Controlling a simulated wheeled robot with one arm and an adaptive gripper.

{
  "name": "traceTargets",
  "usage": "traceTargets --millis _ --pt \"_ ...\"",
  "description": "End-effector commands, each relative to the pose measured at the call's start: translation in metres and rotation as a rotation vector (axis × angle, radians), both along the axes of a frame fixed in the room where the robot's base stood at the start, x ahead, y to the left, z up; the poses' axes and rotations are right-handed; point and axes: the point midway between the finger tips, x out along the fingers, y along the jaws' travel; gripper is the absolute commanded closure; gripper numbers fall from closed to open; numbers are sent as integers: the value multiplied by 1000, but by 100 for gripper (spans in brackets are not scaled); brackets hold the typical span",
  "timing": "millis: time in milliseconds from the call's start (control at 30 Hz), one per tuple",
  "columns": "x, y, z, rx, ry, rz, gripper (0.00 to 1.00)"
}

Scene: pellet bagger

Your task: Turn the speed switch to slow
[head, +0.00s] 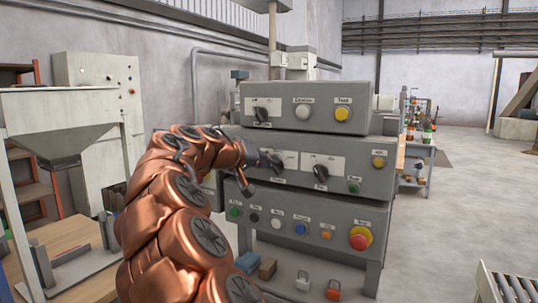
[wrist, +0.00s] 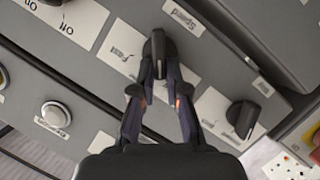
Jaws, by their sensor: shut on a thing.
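The speed switch is a black knob (wrist: 157,46) on a white plate in the wrist view. A tag reading "Speed" (wrist: 186,18) is above it and the word "Fast" (wrist: 122,52) is to its left. No "slow" mark can be read. My gripper (wrist: 163,72) is shut on the knob, one finger on each side. Which mark the knob points to is hard to tell. In the head view my gripper (head: 262,165) reaches the left part of the middle grey box (head: 350,152), and my copper arm hides part of that box.
A second black knob (wrist: 243,117) is close to the right of my gripper in the wrist view. The grey box above carries a switch (head: 262,114), a white button (head: 303,112) and a yellow button (head: 343,114). A red emergency button (head: 361,238) is on the lower box.

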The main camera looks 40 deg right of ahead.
Motion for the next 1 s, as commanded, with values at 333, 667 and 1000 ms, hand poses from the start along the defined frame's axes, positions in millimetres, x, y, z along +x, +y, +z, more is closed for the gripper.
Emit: traceTargets --millis 333,667,1000 --pt "2 0 -5 -47 177 -4 100" --pt "2 -1 -7 -61 224 -6 100" --pt "1 -1 -7 -60 225 -6 85"
